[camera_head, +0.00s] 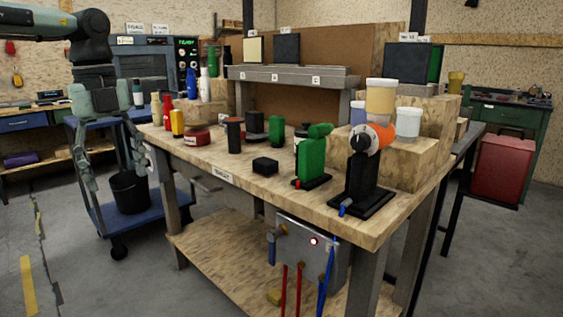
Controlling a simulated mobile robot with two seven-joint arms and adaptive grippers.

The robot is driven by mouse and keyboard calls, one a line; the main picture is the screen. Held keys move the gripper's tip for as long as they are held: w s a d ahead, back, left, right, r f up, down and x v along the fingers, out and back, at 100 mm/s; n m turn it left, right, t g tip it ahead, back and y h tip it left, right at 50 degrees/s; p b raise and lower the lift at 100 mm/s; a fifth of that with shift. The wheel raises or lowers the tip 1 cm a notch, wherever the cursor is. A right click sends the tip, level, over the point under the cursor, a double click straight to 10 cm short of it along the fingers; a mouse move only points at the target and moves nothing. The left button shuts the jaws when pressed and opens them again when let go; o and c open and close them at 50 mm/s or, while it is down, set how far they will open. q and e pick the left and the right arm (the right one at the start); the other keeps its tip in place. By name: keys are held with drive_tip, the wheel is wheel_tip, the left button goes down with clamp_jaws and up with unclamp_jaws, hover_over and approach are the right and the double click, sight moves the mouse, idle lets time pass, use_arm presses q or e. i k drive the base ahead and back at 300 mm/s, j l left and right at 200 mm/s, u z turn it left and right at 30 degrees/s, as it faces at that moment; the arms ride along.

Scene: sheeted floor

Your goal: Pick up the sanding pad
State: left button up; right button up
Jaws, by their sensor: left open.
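A small black block (265,166) lies flat on the wooden workbench (215,168), near the middle of its top. It may be the sanding pad; I cannot tell for certain. My left gripper (117,175) hangs at the left of the picture, pointing down, with its grey-green fingers spread wide and nothing between them. It is off the bench's left end, well apart from the block, in front of a blue cart (150,212). My right gripper is out of view.
Around the block stand a dark cylinder (234,135), a red tin (196,135), a green tool on a stand (312,158) and an orange-and-black tool (366,165). Bottles line the bench's left end. A wooden riser (400,160) holds several jars at right.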

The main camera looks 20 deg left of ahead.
sight(266, 167)
drive_tip(key=i+l, duration=0.75)
drive_tip(key=i, duration=0.25)
